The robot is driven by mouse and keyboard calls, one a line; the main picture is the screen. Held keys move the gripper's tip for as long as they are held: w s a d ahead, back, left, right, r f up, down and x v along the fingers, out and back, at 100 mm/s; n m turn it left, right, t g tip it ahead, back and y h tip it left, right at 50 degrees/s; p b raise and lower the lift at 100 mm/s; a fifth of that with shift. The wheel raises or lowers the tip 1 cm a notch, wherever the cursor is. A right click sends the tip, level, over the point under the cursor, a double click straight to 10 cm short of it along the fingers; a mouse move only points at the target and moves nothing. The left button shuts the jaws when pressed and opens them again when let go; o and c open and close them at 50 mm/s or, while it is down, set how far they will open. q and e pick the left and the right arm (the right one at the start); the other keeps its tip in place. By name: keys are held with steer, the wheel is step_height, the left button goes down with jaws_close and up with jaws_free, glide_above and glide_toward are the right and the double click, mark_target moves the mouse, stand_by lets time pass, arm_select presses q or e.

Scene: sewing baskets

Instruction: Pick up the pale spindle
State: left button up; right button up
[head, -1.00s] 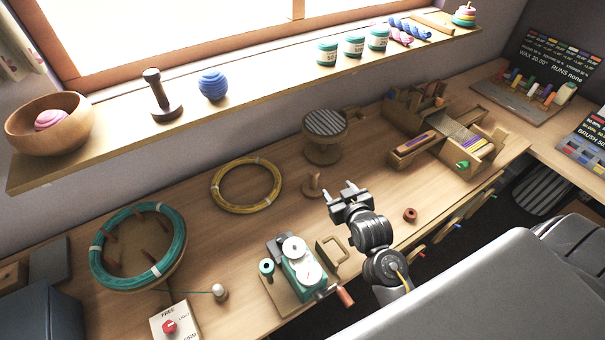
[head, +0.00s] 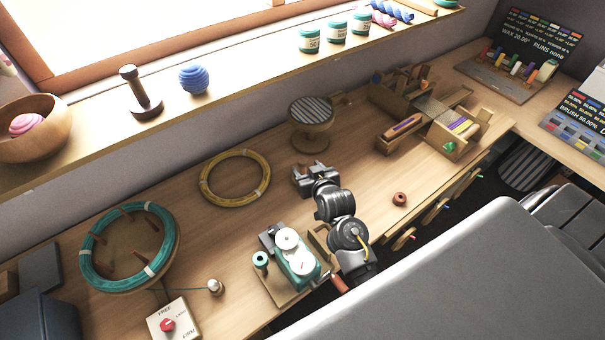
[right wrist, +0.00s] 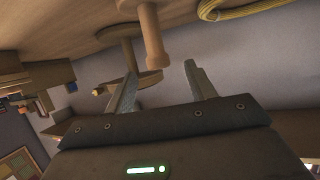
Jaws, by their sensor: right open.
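The pale spindle (right wrist: 153,38) is a light wooden peg on a round base. In the right wrist view it hangs down from the top of the picture, its rounded end in front of the gap between my fingertips. In the head view my right gripper covers most or all of it. My right gripper (head: 313,170) is open over the desk; it also shows in the right wrist view (right wrist: 160,70), with nothing between its fingers. Whether the fingers reach around the spindle I cannot tell. My left gripper is not in view.
A striped round stand (head: 311,112) is just behind the gripper. A yellow ring (head: 235,203) lies to its left. A teal winding device (head: 297,262) stands in front. A dark spindle (head: 143,98) stands on the shelf. The desk is clear around a small brown ring (head: 399,199).

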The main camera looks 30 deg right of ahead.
mark_target(304, 164)
steer(key=shift+w, duration=0.3)
steer(key=p+x, duration=0.1)
steer(key=x, duration=0.3)
steer(key=shift+w+d+f, duration=0.2)
steer(key=shift+d+f, duration=0.05)
jaws_close()
